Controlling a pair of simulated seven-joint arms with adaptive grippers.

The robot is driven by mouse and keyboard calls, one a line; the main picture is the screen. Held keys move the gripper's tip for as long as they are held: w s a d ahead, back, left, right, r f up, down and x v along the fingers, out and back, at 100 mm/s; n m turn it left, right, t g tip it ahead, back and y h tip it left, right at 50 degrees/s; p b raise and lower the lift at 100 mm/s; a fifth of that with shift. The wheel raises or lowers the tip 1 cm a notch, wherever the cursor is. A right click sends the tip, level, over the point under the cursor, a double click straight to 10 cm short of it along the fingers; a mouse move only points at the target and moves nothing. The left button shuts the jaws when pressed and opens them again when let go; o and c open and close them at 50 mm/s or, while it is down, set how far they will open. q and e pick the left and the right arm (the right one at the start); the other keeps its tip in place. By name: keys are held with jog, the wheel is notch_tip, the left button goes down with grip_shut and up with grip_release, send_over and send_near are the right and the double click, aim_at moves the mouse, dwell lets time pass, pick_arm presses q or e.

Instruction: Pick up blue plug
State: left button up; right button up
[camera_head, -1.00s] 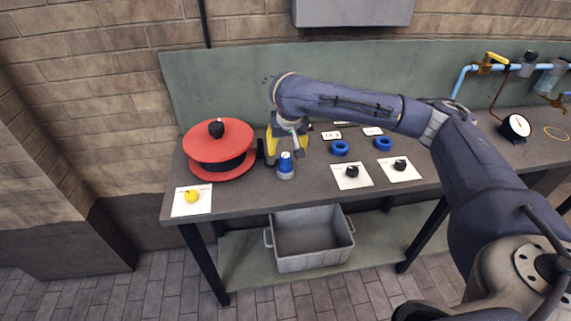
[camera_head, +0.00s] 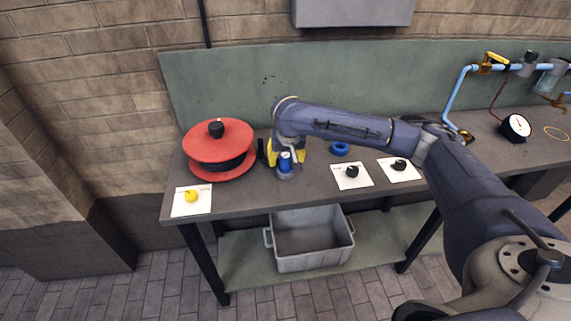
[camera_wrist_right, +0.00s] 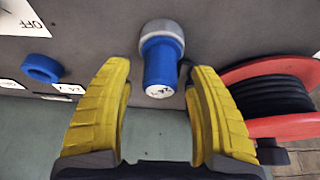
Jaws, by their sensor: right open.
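My right gripper (camera_head: 285,153) is open, with yellow fingers. In the right wrist view the right gripper (camera_wrist_right: 160,68) has one finger on each side of the plug, with visible gaps, and does not grip it. My left gripper is not in view.
The red reel (camera_head: 219,140) is close left of the gripper. A blue ring (camera_head: 340,148) and black knobs on white cards (camera_head: 352,184) are to the right. A yellow knob (camera_head: 191,196) sits front left. A grey bin (camera_head: 310,263) stands below.

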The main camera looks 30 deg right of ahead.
jog(key=shift+c, duration=0.5)
grip_shut()
jog(key=shift+r, duration=0.15)
notch_tip(320, 180, up, 20)
jog(key=shift+f, duration=0.2)
dwell(0.6)
dwell(0.4)
jog(key=shift+f, duration=7)
jog(key=shift+d, duration=0.1)
